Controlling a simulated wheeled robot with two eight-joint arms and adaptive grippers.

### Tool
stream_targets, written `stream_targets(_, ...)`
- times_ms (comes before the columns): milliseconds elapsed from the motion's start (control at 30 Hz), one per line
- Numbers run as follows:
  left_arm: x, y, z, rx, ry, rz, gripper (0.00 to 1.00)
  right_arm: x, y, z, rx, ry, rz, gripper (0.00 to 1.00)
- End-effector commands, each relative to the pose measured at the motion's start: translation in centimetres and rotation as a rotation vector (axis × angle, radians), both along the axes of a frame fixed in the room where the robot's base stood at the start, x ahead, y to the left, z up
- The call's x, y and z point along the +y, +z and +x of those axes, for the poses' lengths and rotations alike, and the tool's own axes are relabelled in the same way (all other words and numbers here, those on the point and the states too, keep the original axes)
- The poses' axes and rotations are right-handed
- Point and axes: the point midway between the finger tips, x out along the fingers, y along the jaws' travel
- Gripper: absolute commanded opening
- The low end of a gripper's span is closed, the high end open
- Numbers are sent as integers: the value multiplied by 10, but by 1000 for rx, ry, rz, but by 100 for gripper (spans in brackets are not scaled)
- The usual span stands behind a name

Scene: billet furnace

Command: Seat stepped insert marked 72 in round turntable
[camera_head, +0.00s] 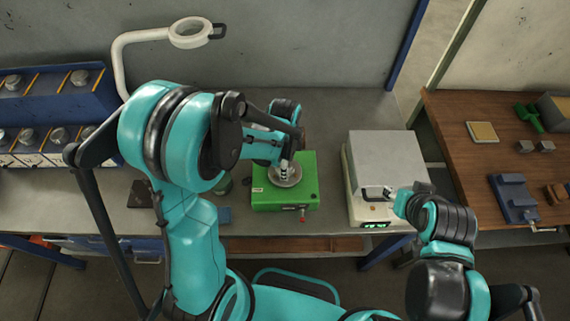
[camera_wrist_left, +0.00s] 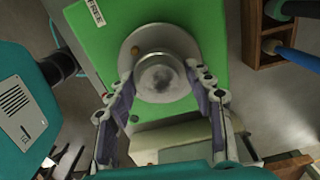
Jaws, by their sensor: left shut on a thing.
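The round turntable (camera_head: 293,182) is a grey metal disc on a green box (camera_head: 305,165). In the left wrist view the turntable (camera_wrist_left: 132,45) lies under a grey round stepped insert (camera_wrist_left: 160,76). My left gripper (camera_wrist_left: 160,84) is shut on the insert, one finger at each side. The insert is over the disc; I cannot tell whether it touches. No number is legible on it. In the head view my left gripper (camera_head: 287,163) is over the green box, partly hidden by my arm. My right gripper (camera_head: 388,193) is at the front of the white furnace; its finger opening is unclear.
The white furnace (camera_head: 385,160) stands right of the green box. A blue rack (camera_head: 50,105) with several metal pieces is at the left. A magnifier lamp (camera_head: 190,33) stands behind. A wooden table (camera_head: 470,105) with tools is at the right.

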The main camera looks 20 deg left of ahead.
Motion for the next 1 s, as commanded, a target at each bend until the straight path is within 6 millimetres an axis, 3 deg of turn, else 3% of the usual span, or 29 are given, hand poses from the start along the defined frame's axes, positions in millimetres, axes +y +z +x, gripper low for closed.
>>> stream_targets(600,0,16,0,0,0,0,0,0,10,0,0,0,0,40)
stream_targets(1000,0,16,0,0,0,0,0,0,10,0,0,0,0,40)
